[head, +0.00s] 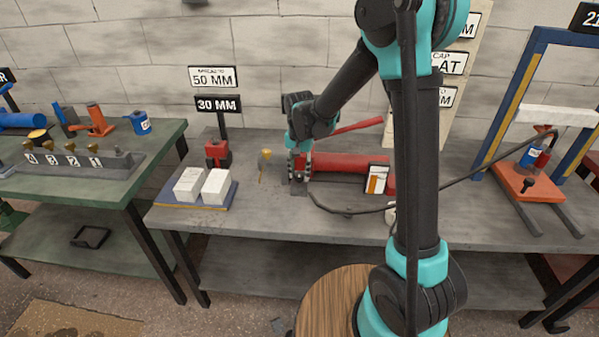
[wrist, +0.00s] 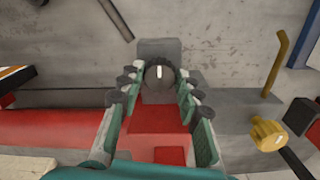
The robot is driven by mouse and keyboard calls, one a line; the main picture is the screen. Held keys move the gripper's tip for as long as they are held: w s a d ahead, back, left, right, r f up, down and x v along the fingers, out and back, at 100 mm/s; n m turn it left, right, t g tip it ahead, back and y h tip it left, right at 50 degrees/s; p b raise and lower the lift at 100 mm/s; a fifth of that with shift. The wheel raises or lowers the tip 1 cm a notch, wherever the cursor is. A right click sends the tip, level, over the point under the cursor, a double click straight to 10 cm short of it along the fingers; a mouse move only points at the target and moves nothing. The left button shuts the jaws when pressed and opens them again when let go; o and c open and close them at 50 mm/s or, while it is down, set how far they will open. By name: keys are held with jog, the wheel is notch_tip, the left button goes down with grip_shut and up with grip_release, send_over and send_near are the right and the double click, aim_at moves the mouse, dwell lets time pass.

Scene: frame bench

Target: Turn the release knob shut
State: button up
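The release knob (wrist: 160,78) is a dark round knob with a white mark, in the middle of the wrist view. The mark points straight up in the picture. The knob sits at the end of a red block (wrist: 158,122) on the red pump (head: 345,162). My gripper (wrist: 160,72) has one finger on each side of the knob. The fingers look open, with narrow gaps at the knob's sides. In the head view my gripper (head: 299,170) is at the left end of the pump, and the knob cannot be made out there.
A yellow knob (wrist: 268,134) and a bent brass rod (wrist: 284,60) stand right of my gripper in the wrist view. The pump's red lever (head: 357,126) rises behind. A black hose (head: 350,212) runs along the grey bench (head: 270,222). White blocks (head: 215,184) lie to the left.

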aim_at(299, 174)
jog(key=o, duration=0.3)
notch_tip(299, 174, up, 12)
dwell(0.6)
